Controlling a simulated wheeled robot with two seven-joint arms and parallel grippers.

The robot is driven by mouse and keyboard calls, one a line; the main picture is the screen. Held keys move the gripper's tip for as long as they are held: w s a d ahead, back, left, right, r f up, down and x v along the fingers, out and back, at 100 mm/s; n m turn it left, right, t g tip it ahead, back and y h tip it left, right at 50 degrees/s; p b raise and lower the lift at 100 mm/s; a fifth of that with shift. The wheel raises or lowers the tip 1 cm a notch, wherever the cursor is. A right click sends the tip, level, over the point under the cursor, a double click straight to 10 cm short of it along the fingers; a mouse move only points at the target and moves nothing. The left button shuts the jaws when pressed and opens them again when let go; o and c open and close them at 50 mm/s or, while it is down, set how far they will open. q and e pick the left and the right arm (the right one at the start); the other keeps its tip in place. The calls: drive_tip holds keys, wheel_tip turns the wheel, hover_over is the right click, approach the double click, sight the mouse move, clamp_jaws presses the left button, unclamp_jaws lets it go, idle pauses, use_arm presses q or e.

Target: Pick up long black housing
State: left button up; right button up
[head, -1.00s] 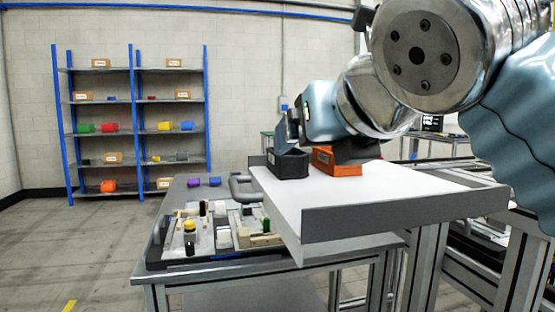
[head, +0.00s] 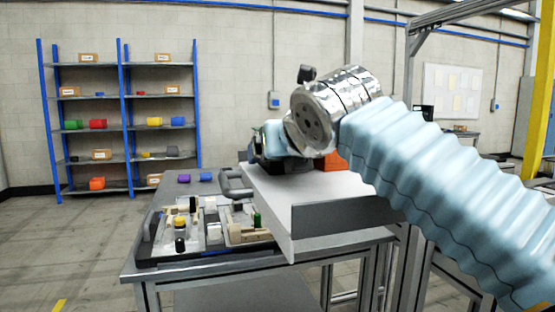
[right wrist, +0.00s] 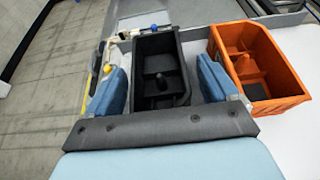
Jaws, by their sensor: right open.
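The long black housing (right wrist: 158,72) is an open, box-like part with inner walls and a raised post. In the right wrist view it stands on a white surface between the two blue fingers of my right gripper (right wrist: 160,84). The jaws are open, with one finger on either side; whether either finger touches the housing I cannot tell. In the head view my right gripper (head: 262,147) is low over the white shelf's far left part, and my arm largely hides the housing there. My left gripper is not in view.
An orange housing (right wrist: 256,66) stands close to the right of the black one. The white shelf (head: 275,205) has a grey lip. Left of it, a fixture tray (head: 205,255) holds several small parts on a grey table. A blue shelving rack (head: 122,125) stands at the back left.

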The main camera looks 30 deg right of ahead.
drive_tip(key=shift+w, duration=0.1)
drive_tip(key=shift+c, duration=0.4)
drive_tip(key=c, duration=1)
drive_tip(key=shift+c, duration=0.7)
drive_tip(key=shift+r, duration=0.1)
